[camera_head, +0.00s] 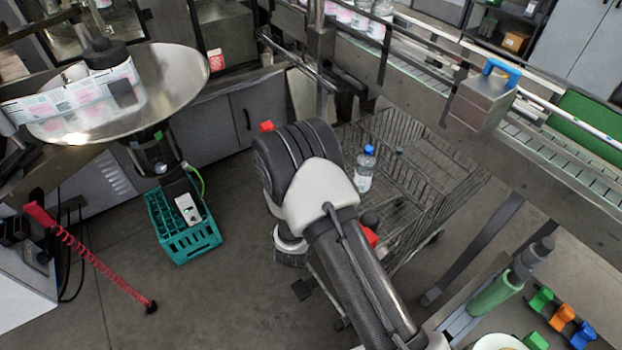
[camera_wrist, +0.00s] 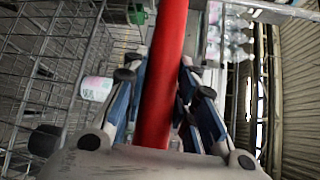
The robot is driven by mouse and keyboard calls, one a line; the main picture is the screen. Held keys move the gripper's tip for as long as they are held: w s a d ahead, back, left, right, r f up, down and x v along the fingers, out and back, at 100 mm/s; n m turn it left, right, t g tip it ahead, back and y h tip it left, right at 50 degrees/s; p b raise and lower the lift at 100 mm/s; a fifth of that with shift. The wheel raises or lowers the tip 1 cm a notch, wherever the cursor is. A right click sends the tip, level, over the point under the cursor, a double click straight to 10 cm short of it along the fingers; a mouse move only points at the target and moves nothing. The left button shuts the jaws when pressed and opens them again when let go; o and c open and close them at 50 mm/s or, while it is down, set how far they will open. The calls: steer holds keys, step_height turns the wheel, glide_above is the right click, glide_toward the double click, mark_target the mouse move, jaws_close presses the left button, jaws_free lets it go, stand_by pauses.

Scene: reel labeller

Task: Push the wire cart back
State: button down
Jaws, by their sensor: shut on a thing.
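The wire cart (camera_head: 440,190) stands on the floor beneath the edge of the conveyor line, right of my arm in the head view. A clear bottle with a blue cap (camera_head: 364,170) is in it. Its red handle (camera_wrist: 166,60) runs through the middle of the wrist view, with the wire mesh (camera_wrist: 45,70) to the left. My gripper (camera_wrist: 160,85) is shut on this handle, with a finger on each side. In the head view my arm hides the gripper and most of the handle; red ends show on both sides.
A teal crate (camera_head: 183,240) stands on the floor at left, below a round steel table (camera_head: 180,80). A red coiled hose (camera_head: 95,270) hangs to the floor. The conveyor (camera_head: 540,150) runs behind the cart, and a support leg (camera_head: 475,245) stands right of it. Floor at lower left is mostly clear.

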steer(key=shift+d+r, duration=0.1)
steer(key=shift+d, duration=0.05)
steer(key=c, duration=1.3)
jaws_free()
steer(key=shift+w+d, duration=0.1)
steer(key=shift+s+a, duration=0.25)
steer(key=shift+s, duration=0.2)
steer(key=v, duration=1.1)
